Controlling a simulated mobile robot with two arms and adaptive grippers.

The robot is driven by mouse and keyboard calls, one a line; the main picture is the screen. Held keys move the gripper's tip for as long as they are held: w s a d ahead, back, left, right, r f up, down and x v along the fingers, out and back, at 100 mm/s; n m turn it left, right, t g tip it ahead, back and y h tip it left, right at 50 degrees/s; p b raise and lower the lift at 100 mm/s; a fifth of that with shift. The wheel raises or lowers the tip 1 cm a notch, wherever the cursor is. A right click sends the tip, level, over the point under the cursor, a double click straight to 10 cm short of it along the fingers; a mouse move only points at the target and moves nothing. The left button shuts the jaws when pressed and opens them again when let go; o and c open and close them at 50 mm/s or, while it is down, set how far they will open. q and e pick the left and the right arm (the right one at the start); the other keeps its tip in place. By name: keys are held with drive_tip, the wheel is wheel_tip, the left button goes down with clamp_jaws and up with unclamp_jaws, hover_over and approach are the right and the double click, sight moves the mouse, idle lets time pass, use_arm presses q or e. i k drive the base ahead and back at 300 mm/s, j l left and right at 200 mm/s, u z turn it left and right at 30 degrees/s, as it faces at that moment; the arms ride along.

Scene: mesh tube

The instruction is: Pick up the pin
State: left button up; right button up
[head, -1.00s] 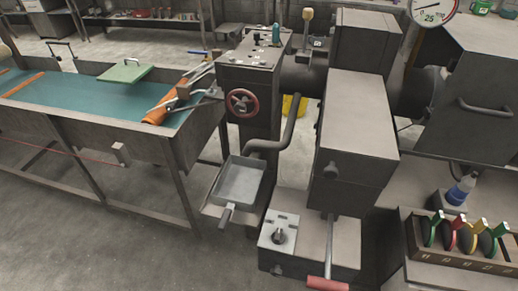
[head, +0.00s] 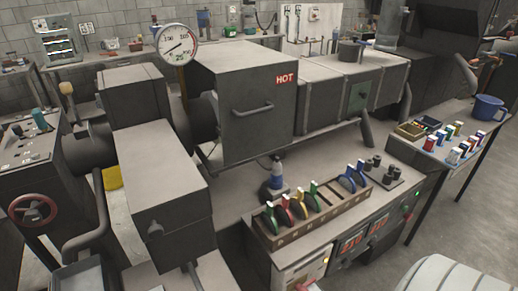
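I cannot make out a pin anywhere in the head view. Neither of my grippers shows in this view. A wooden rack (head: 312,226) with letters on its front stands on the machine bench, holding upright coloured pieces in green, red, yellow and blue. I cannot tell whether any of these is a pin.
A dark box marked HOT (head: 245,100) stands behind the rack, with a pressure gauge (head: 176,44) beside it. On a table at right are a blue mug (head: 486,107) and several small coloured containers (head: 459,146). Floor shows at right.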

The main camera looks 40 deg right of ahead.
sight(392, 167)
drive_tip(key=z, duration=2.2)
drive_tip(key=u, duration=0.45)
drive_tip(key=i+l, duration=0.05)
